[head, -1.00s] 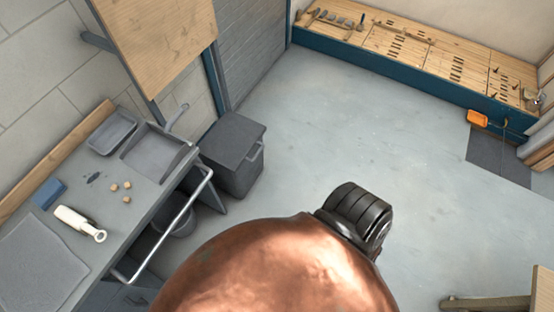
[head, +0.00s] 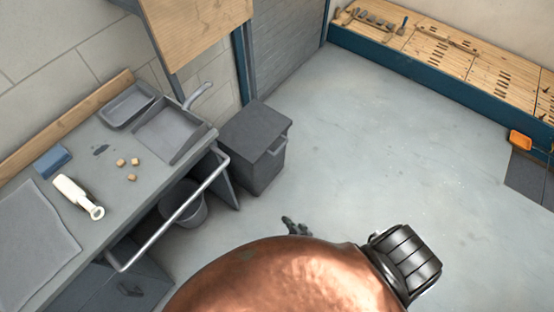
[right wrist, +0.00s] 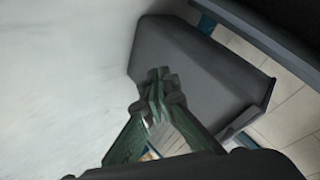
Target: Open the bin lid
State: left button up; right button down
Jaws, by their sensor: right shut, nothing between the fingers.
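The dark grey bin (head: 249,166) stands on the floor beside the end of the bench. Its flat lid (head: 256,128) is down, and a handle (head: 277,146) sticks out on its right side. My right gripper (head: 297,227) shows just above the copper-coloured shape, over the floor below and right of the bin, apart from it in the head view. In the right wrist view, the gripper (right wrist: 160,82) has its fingertips together and empty, in front of the grey bin (right wrist: 195,70). I cannot tell the exact gap to it. My left gripper is not in view.
The grey bench (head: 105,205) at the left has a metal rail (head: 180,216) along its front, with a bucket (head: 188,207) under it. Trays, a white tool and small cubes lie on top. The floor (head: 400,150) right of the bin is clear.

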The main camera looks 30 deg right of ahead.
jog(key=w+d+r+m+t+h+b, duration=0.1)
jog(key=w+r+m+t+h+b, duration=0.25)
jog(key=w+m+b, duration=0.55)
jog(key=w+r+m+t+h+b, duration=0.3)
jog(key=w+m+t+b, duration=0.15)
jog(key=w, duration=0.85)
pick_arm(q)
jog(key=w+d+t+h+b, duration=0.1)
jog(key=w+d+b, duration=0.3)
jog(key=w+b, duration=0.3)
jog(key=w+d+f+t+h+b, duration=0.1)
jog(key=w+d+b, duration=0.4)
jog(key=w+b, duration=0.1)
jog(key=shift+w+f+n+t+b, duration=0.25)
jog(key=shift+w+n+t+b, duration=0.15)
jog(key=shift+b, duration=0.45)
pick_arm(e)
jog(key=w+d+r+m+g+h, duration=0.2)
jog(key=d+m+g+h, duration=0.3)
jog(key=m, duration=0.7)
jog(key=w+d+r+m+g+h, duration=0.2)
jog(key=w+d+m+g+h, duration=0.2)
jog(key=d+m+h, duration=0.3)
jog(key=w+m, duration=0.1)
jog(key=m, duration=0.4)
jog(key=shift+r+g+h, duration=0.25)
jog(key=shift+g+h, duration=0.1)
jog(key=shift+g, duration=0.05)
jog(key=shift+m, duration=0.25)
jog(key=shift+r, duration=0.1)
